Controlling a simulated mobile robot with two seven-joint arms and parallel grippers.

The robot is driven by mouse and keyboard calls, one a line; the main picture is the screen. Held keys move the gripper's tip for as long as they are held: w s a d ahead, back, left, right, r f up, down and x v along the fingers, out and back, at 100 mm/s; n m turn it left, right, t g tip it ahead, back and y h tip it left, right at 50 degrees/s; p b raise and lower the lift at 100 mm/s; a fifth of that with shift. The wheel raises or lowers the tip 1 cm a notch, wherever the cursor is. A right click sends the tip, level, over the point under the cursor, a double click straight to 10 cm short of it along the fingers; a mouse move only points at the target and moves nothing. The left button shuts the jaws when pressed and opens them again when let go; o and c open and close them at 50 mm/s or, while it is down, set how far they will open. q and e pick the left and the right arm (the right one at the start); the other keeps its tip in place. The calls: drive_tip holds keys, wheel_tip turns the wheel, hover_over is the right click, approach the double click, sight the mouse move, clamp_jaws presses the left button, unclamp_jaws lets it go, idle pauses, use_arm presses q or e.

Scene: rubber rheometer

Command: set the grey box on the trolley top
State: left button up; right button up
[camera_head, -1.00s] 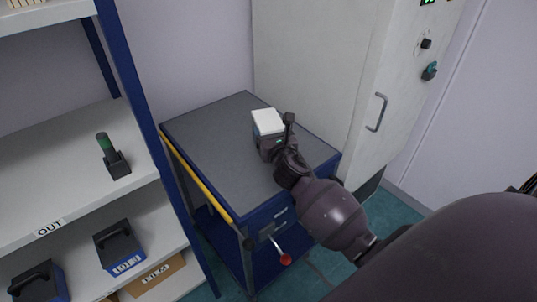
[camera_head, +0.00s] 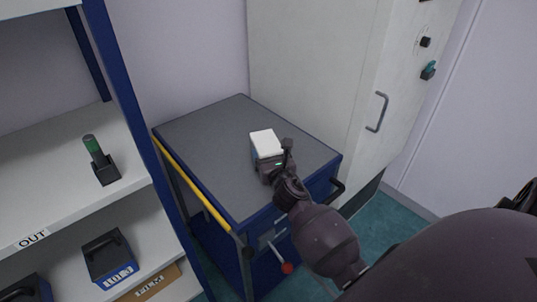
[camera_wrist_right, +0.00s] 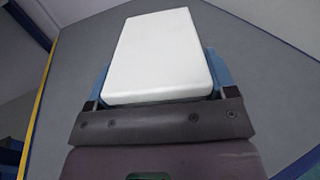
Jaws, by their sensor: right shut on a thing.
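The box (camera_head: 265,144) has a white top and a grey side, and sits in my right gripper (camera_head: 272,164) over the right part of the trolley top (camera_head: 215,140). In the right wrist view the white face of the box (camera_wrist_right: 160,55) shows between the blue-grey fingers, with the grey trolley top (camera_wrist_right: 265,90) around it. My right gripper is shut on the box. I cannot tell whether the box touches the trolley top. My left gripper is not in view.
A shelf rack (camera_head: 60,165) with a blue post stands at the left, holding a green-topped item (camera_head: 97,155) and dark bins (camera_head: 108,258). A pale cabinet (camera_head: 310,80) stands behind the trolley. The left part of the trolley top is bare. A red-knobbed lever (camera_head: 287,268) sticks out in front.

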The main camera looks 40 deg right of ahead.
drive_tip(key=o, duration=1.2)
drive_tip(key=shift+f, duration=0.1)
drive_tip(key=v, duration=1.2)
drive_tip(key=shift+s+a+f+m+g+y, duration=1.05)
drive_tip(key=shift+s+f+m, duration=1.65)
drive_tip(key=shift+m, duration=2.55)
drive_tip(key=shift+s+a+f+m+g+y, duration=0.95)
drive_tip(key=shift+s+f+m, duration=1.7)
drive_tip(key=shift+m, duration=2.55)
drive_tip(key=shift+s+a+f+m+g+y, duration=0.8)
drive_tip(key=shift+s+a+f+m+g, duration=0.75)
drive_tip(key=shift+s+m, duration=2.85)
